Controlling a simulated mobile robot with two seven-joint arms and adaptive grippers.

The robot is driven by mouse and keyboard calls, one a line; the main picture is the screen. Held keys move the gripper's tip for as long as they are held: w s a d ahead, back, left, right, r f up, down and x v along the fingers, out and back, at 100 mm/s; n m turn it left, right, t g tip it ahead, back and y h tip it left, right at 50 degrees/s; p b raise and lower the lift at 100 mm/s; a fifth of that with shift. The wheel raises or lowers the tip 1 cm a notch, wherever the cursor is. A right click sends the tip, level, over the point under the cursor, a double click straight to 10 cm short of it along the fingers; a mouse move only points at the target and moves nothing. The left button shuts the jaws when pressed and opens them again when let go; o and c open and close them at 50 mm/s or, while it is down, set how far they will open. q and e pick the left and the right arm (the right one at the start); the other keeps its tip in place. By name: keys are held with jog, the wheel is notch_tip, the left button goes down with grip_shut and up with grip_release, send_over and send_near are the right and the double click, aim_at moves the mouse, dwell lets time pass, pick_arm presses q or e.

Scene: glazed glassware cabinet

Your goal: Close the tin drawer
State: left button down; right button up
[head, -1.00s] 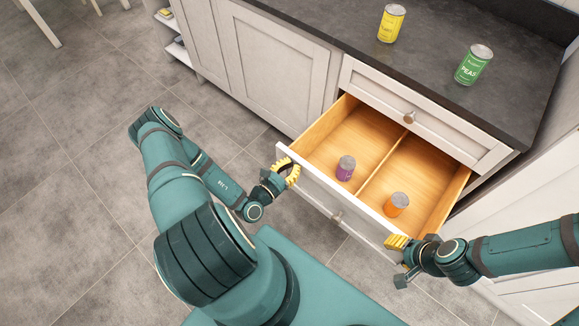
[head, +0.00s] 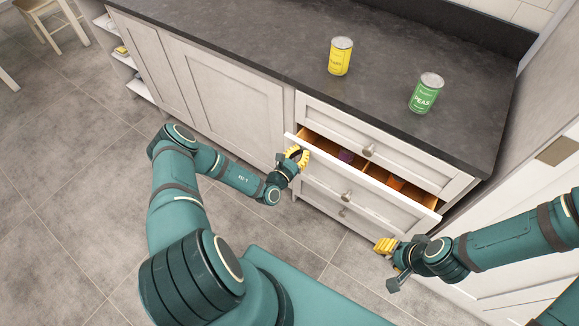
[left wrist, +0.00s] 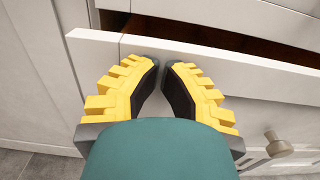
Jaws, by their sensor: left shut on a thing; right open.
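The tin drawer (head: 385,198) is the pale drawer below the top one; it stands part way open, with a narrow dark gap above its front. My left gripper (head: 300,156) is at the front's left end. In the left wrist view its yellow fingers are drawn together at the drawer front (left wrist: 250,78); how the tips meet the panel is partly hidden. My right gripper (head: 384,246) is open and empty, in front of the cabinet and below the drawer.
A yellow tin (head: 341,56) and a green peas tin (head: 426,93) stand on the dark worktop (head: 250,50). A shut drawer with a knob (head: 368,151) is above the tin drawer. Cupboard doors (head: 225,105) lie to the left.

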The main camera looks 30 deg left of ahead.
pick_arm(q)
jog(key=w+b, duration=0.1)
jog(key=w, duration=0.6)
jog(key=shift+w+d, duration=0.15)
jog(key=shift+d, duration=0.1)
pick_arm(e)
jog(key=shift+s+f, duration=0.3)
jog(key=shift+f, duration=0.3)
pick_arm(q)
jog(key=shift+r, duration=0.15)
jog(key=shift+a, duration=0.1)
